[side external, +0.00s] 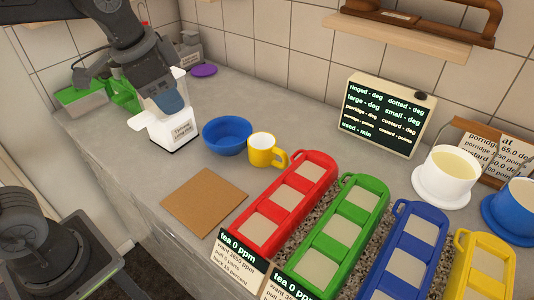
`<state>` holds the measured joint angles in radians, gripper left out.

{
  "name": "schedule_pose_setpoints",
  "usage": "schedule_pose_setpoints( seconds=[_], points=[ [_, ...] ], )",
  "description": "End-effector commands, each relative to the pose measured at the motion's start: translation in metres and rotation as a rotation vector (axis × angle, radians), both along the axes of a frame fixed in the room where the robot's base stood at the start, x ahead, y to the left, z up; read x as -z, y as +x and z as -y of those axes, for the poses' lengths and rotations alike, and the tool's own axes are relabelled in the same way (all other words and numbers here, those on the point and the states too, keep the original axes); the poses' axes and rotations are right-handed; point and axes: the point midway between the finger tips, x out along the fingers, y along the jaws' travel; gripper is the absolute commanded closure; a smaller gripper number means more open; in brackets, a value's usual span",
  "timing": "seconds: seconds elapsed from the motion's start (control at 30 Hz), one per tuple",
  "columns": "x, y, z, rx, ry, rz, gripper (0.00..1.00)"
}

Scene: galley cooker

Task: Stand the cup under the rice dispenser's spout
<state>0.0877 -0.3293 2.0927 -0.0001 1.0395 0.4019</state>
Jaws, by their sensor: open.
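A white dispenser (174,136) with a small label on its front stands on the counter at the left, with a short white lip on its left side. A dull blue, rounded piece (171,102) shows at its upper part, just below my gripper; I cannot tell whether it is a cup or part of the dispenser. My gripper (158,83) is open over the dispenser's top; its fingertips are partly hidden. A yellow cup (259,157) with a pale inside stands upright to the right, apart from my gripper, its handle toward the right. The spout cannot be made out clearly.
A blue bowl (227,137) stands between dispenser and yellow cup. A brown board (204,201) lies in front. Red (262,234), green, blue and yellow trays fill the right front. A dark sign (385,115) and a white cup on a saucer (447,196) stand behind them.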

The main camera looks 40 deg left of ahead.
Motion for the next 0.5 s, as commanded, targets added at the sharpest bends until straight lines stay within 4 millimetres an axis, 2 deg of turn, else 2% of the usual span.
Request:
schedule_pose_setpoints(
  seconds=[0.03, 0.23, 0.4, 0.5],
  points=[
    [-0.001, 0.02, 0.008, 0.082, 0.024, -0.032, 0.53],
    [0.007, 0.091, 0.041, 0.424, 0.112, -0.129, 0.53],
    [0.033, 0.144, 0.074, 0.715, 0.165, -0.208, 0.53],
    [0.052, 0.167, 0.092, 0.862, 0.186, -0.243, 0.53]
  ],
)
